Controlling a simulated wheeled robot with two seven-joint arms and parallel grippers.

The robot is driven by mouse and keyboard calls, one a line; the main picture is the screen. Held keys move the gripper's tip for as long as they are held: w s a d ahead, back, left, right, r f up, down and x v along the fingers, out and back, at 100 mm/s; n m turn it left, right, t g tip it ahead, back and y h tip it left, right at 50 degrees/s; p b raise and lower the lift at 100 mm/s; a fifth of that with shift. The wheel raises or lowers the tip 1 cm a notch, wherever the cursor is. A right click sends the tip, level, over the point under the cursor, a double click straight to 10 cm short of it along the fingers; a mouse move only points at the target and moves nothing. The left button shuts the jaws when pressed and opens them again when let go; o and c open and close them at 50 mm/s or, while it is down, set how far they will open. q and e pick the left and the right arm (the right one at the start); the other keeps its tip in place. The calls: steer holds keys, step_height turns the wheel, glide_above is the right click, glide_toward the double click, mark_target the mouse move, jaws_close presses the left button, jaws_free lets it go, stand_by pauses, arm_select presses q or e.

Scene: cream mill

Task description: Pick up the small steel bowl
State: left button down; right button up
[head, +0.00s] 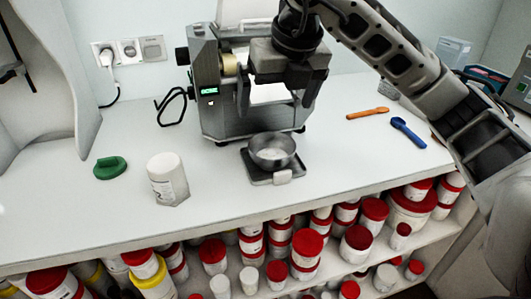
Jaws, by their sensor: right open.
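The small steel bowl (272,151) sits upright on a small dark scale (262,180) with a pale block at its front, in the middle of the white counter. There is something pale in the bowl. My right gripper (277,102) comes in from the upper right and hangs above and behind the bowl in the picture, in front of the grey machine. Its two fingers point down, spread apart, with nothing between them. It does not touch the bowl. My left gripper is not in view.
A grey machine (211,112) with a green display stands behind the scale. A white jar (167,180) and a green object (110,168) are to the left. An orange spoon (368,114) and a blue spoon (408,132) lie to the right. Red-lidded tubs fill the shelf below.

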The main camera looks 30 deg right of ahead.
steer(key=d+h, duration=0.1)
steer(key=d, duration=0.1)
glide_toward(273, 141)
steer(key=s+a, duration=0.2)
steer(key=s, duration=0.1)
steer(key=shift+m, duration=0.3)
steer(key=shift+p+x, duration=0.85)
steer(key=shift+x, duration=2.3)
steer(key=shift+a+r, duration=0.1)
steer(key=shift+a, duration=0.05)
steer(key=c, duration=0.7)
